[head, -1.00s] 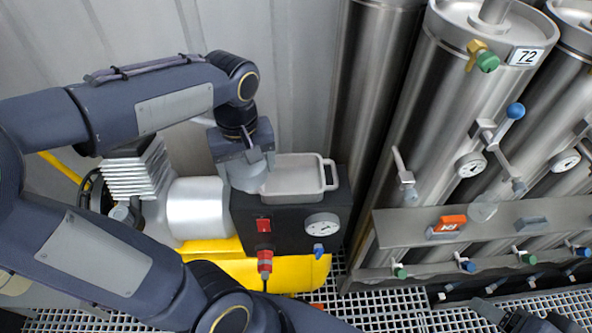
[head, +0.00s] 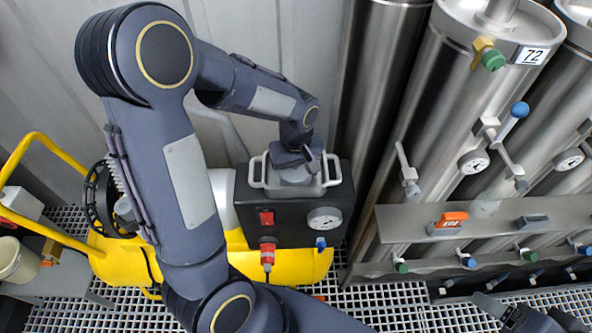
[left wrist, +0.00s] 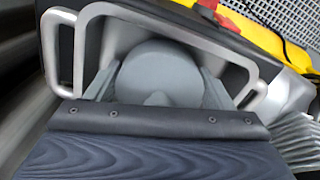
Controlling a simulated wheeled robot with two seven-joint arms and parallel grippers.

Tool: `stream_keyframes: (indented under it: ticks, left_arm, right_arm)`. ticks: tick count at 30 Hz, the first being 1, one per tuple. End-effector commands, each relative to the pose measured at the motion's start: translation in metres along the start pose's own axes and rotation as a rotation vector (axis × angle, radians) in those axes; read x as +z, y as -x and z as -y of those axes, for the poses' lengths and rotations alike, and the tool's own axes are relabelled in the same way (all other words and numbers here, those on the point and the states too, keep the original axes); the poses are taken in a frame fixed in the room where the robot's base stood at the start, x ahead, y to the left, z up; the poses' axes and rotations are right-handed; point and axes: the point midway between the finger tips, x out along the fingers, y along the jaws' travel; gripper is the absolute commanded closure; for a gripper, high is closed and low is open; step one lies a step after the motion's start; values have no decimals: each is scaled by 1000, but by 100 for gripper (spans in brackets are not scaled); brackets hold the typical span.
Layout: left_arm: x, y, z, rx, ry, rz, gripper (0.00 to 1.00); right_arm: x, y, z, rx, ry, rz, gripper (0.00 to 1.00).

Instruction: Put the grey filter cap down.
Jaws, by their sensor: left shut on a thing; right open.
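The grey filter cap (left wrist: 160,75) is a round, smooth disc held between the two fingers of my left gripper (head: 293,166). In the head view the cap (head: 296,176) is mostly covered by the gripper. It is over or inside the shallow grey tray (head: 331,170), between its two handles. The tray also shows around the cap in the left wrist view (left wrist: 108,38). I cannot tell whether the cap touches the tray floor. My right gripper (head: 512,309) is open and empty at the bottom right, far from the tray.
The tray sits on a black control box (head: 300,223) with a red switch (head: 266,218) and a pressure gauge (head: 325,219). A yellow cart (head: 215,262) is beneath it. Tall steel vessels (head: 455,110) with valves stand to the right, with a steel ledge (head: 410,222) in front.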

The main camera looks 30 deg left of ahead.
Motion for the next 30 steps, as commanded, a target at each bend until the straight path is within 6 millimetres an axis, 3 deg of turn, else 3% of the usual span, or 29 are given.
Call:
stream_keyframes:
  ticks: [10,11,12,24,30]
  left_arm:
    - [0,-5,0,0,0,0,47]
    - [0,-3,0,0,0,0,21]
    - [0,-3,0,0,0,0,16]
    - [0,6,0,1,-1,-2,16]
    - [-1,45,-1,6,-1,-6,16]
  right_arm:
    - [2,-4,-2,0,0,0,30]
    - [1,-3,-1,0,0,0,30]
    - [1,-2,-1,0,0,0,30]
    - [0,1,0,0,0,0,30]
    - [-1,1,0,0,0,0,30]
